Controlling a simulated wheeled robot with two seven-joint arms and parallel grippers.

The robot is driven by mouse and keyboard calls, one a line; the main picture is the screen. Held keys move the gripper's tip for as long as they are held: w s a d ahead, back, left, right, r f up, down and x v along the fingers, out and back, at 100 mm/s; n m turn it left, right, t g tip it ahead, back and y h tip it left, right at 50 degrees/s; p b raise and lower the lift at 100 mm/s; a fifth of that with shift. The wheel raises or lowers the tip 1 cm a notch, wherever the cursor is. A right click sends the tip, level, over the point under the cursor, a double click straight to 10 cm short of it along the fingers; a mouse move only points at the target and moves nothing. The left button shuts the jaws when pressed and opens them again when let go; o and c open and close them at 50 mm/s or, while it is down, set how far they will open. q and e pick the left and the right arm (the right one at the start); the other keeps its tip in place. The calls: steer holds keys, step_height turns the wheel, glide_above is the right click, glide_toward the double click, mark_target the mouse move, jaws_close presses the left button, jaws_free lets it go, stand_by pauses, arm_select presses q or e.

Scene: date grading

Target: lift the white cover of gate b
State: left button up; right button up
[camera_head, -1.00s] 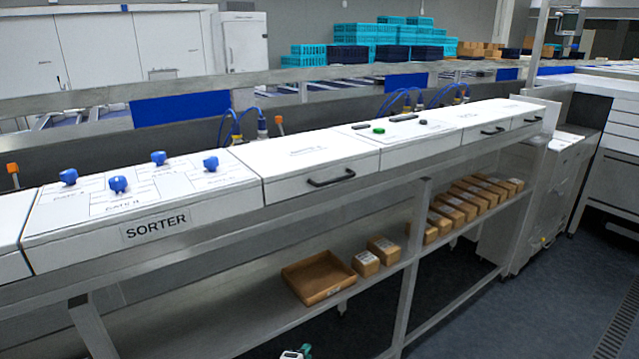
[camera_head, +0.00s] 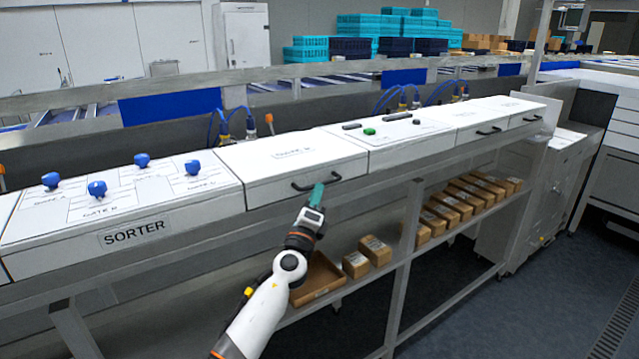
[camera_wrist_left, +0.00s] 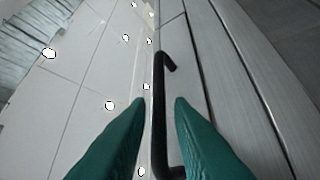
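A white cover (camera_head: 285,157) with faint lettering I cannot read clearly lies shut on the line, right of the SORTER panel. A black bar handle (camera_head: 300,187) sits on its front edge. My right gripper is in neither view.
The SORTER panel (camera_head: 130,200) with several blue knobs is at left. A control panel (camera_head: 385,143) with a green button is at right, then more white covers with handles. Below, a shelf holds a brown tray (camera_head: 318,284) and several boxes (camera_head: 376,250). Floor is clear at right.

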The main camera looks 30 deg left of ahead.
arm_select(q)
steer(key=shift+x, duration=1.85)
jaws_close()
